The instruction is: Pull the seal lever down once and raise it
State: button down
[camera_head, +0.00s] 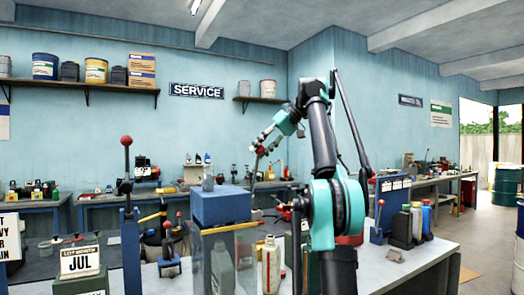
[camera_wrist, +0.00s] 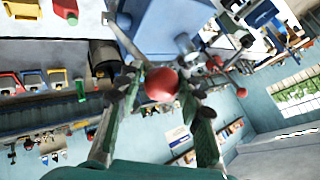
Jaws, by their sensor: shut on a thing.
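The seal lever is a thin grey rod (camera_head: 254,170) with a red ball knob (camera_head: 261,151), rising beside a blue housing (camera_head: 221,204) on a clear-sided stand. In the wrist view the red knob (camera_wrist: 161,84) sits between the fingers, and the rod (camera_wrist: 124,38) runs along the blue housing (camera_wrist: 165,28). My gripper (camera_head: 263,144) is shut on the knob, above and right of the housing; its fingers (camera_wrist: 160,80) flank the knob in the wrist view. The lever stands raised, tilted slightly. The rod's lower end is partly hidden behind the housing.
A second red-knobbed lever (camera_head: 126,141) stands on a blue post at left. A pale bottle (camera_head: 270,265) stands right of the clear-sided stand. Several coloured bottles (camera_head: 416,222) stand at the bench's right.

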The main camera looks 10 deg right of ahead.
jog(key=c, duration=1.4)
grip_release()
jog(key=shift+w+a+r, duration=0.1)
jog(key=shift+a, duration=0.2)
jog(key=shift+c, duration=0.2)
jog(key=o, duration=0.4)
jog(key=shift+w+a, duration=0.1)
jog(key=shift+a, duration=0.1)
jog(key=shift+d, duration=0.1)
jog(key=shift+d, duration=0.15)
jog(key=shift+d+r, duration=0.25)
jog(key=shift+r, duration=0.05)
jog(key=s+d, duration=0.1)
jog(key=d, duration=0.2)
jog(key=s+d, duration=0.1)
jog(key=d, duration=0.3)
jog(key=s+d, duration=0.2)
jog(key=d, duration=0.2)
jog(key=shift+d, duration=0.25)
